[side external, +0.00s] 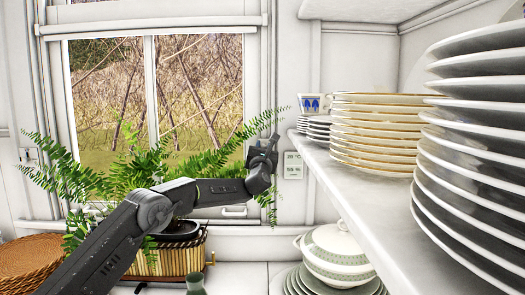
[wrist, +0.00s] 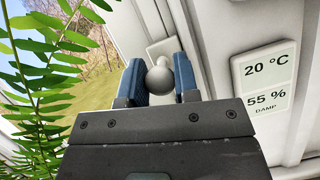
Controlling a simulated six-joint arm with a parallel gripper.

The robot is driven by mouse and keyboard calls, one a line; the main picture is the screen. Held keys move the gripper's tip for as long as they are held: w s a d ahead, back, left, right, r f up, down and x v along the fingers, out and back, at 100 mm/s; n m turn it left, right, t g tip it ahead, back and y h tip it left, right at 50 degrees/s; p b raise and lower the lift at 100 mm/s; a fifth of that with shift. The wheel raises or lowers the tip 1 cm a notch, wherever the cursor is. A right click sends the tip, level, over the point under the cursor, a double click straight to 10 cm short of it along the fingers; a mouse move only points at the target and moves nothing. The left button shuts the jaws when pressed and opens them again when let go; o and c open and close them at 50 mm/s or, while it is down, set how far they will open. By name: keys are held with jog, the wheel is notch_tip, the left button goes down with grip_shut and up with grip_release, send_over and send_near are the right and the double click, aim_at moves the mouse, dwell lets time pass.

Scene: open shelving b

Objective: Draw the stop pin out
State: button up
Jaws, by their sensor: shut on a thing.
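My gripper (side external: 263,150) is at the right-hand side of the window, in front of the frame. In the wrist view its two blue fingers are shut on the stop pin (wrist: 159,79), a small grey piece with a rounded knob. The pin's knob sits between the fingers, against a pale plate on the white window frame (wrist: 215,50). In the side view the pin is hidden by my gripper. How far the pin sits in the frame cannot be told.
A fern (side external: 150,165) in a striped planter (side external: 170,258) stands below the window, its fronds close to my arm. A thermometer display (side external: 293,165) hangs just right of my gripper. A shelf (side external: 385,200) with stacked plates (side external: 375,130) and a cup (side external: 312,104) juts out at the right.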

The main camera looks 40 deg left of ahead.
jog(key=shift+s+d, duration=0.6)
jog(key=shift+s, duration=0.05)
jog(key=o, duration=0.9)
jog(key=v, duration=1.4)
jog(key=shift+r, duration=0.1)
